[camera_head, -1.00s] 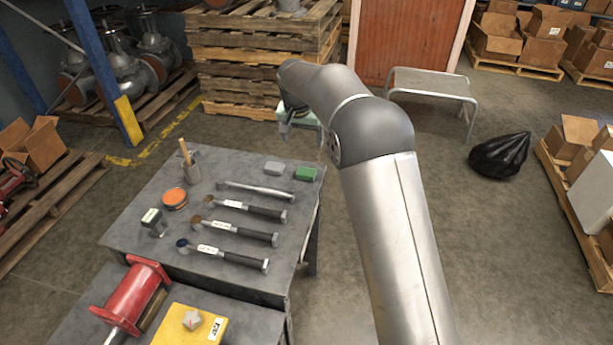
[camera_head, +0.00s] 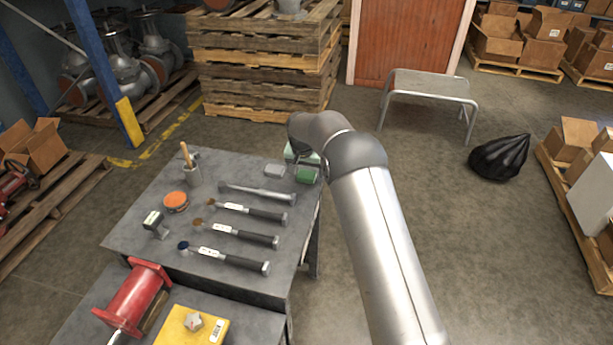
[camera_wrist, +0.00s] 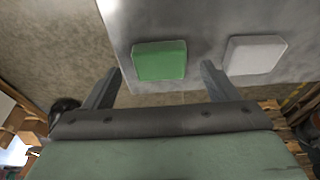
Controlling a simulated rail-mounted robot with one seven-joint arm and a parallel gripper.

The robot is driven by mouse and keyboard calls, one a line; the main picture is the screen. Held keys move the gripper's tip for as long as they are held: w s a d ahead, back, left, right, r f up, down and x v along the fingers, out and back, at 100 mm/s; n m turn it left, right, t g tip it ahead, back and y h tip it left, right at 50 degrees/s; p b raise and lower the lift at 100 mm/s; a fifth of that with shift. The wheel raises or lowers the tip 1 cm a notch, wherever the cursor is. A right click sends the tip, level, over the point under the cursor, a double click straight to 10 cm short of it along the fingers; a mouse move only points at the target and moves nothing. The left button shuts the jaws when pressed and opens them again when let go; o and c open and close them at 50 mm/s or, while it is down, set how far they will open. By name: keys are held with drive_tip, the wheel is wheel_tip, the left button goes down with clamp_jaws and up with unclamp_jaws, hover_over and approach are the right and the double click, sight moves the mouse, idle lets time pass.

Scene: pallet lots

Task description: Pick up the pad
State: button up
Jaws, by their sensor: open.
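A green pad (camera_head: 306,174) lies at the far right corner of the grey workbench (camera_head: 135,228). A light grey pad (camera_head: 273,170) lies just to its left. In the wrist view the green pad (camera_wrist: 160,60) shows between and just beyond the fingertips, and the grey pad (camera_wrist: 256,54) lies to the right of the right finger. My gripper (camera_wrist: 160,80) is open, with nothing between its fingers. In the head view its fingers are hidden behind my arm and the wrist, near the bench's far edge.
Three long-handled tools (camera_head: 235,232) and a metal bar (camera_head: 258,194) lie on the bench. A cup with a brush (camera_head: 193,176) and an orange-topped round tin (camera_head: 176,201) stand at its left. Stacked pallets (camera_head: 262,85) stand behind.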

drive_tip(key=shift+x, duration=0.85)
drive_tip(key=c, duration=1.1)
drive_tip(key=shift+o, duration=0.2)
drive_tip(key=shift+r, duration=0.15)
drive_tip(key=shift+r, duration=0.65)
drive_tip(key=s+r+b, duration=0.2)
drive_tip(key=s+r, duration=0.9)
drive_tip(key=s, duration=0.3)
drive_tip(key=shift+d+r, duration=0.25)
